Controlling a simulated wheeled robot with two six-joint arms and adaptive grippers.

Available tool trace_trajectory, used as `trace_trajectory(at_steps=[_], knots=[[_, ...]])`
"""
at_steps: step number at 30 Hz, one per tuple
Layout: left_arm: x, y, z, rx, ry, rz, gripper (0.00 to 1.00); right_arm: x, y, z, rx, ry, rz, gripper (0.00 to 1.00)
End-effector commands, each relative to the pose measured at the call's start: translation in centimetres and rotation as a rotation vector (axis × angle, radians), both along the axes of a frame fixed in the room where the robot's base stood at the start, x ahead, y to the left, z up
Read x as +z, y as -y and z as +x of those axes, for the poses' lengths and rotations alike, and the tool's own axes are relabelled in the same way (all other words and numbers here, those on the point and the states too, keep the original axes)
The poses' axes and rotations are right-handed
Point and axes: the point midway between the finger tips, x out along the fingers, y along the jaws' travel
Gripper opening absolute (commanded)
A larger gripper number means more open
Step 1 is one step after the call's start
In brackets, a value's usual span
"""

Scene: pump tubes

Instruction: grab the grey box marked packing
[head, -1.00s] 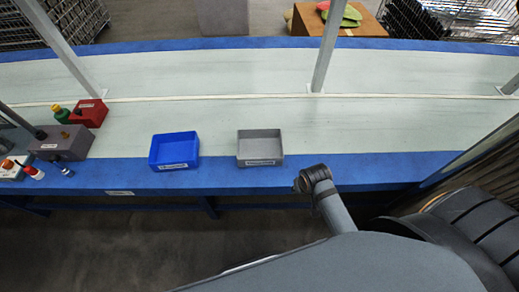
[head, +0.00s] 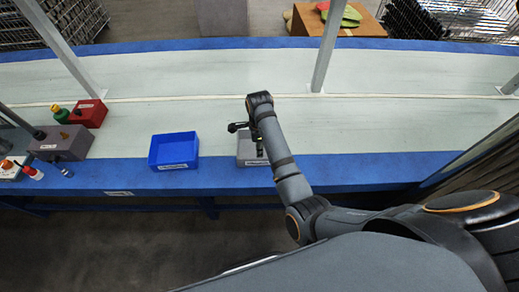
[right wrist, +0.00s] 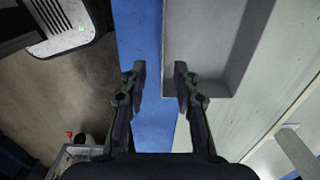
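The grey box (head: 246,161) is an open, shallow tray near the front edge of the table, partly hidden behind my right arm. Its label is too small to read. My right gripper (head: 247,139) is over the box in the head view. In the right wrist view the gripper (right wrist: 160,85) is open, with one finger over the blue table edge and the other over the inside of the grey box (right wrist: 215,40). The near wall of the box lies between the fingers, and I cannot tell if they touch it. My left gripper is not in view.
A blue tray (head: 173,151) stands just left of the grey box. Farther left are a grey-purple box (head: 62,143), a red box (head: 88,113) and small bottles. A metal post (head: 328,45) rises behind. The table (head: 420,115) is clear to the right.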

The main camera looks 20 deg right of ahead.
Motion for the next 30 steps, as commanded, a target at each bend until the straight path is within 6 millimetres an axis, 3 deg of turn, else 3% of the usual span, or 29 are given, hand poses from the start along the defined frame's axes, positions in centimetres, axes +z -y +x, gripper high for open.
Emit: trace_trajectory(at_steps=[6, 15, 22, 30], knots=[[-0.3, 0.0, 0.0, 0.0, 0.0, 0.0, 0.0, -3.8, 0.1, -0.1, 0.003, -0.004, 0.0, 0.3], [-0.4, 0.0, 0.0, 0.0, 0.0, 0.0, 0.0, -5.6, 0.1, 0.0, 0.003, -0.001, -0.001, 0.3], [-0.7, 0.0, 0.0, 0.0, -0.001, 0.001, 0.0, -9.4, 0.4, 0.3, 0.003, -0.001, 0.0, 0.3], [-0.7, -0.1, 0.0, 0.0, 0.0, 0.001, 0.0, -10.4, 0.4, 0.3, 0.003, 0.001, 0.001, 0.3]])
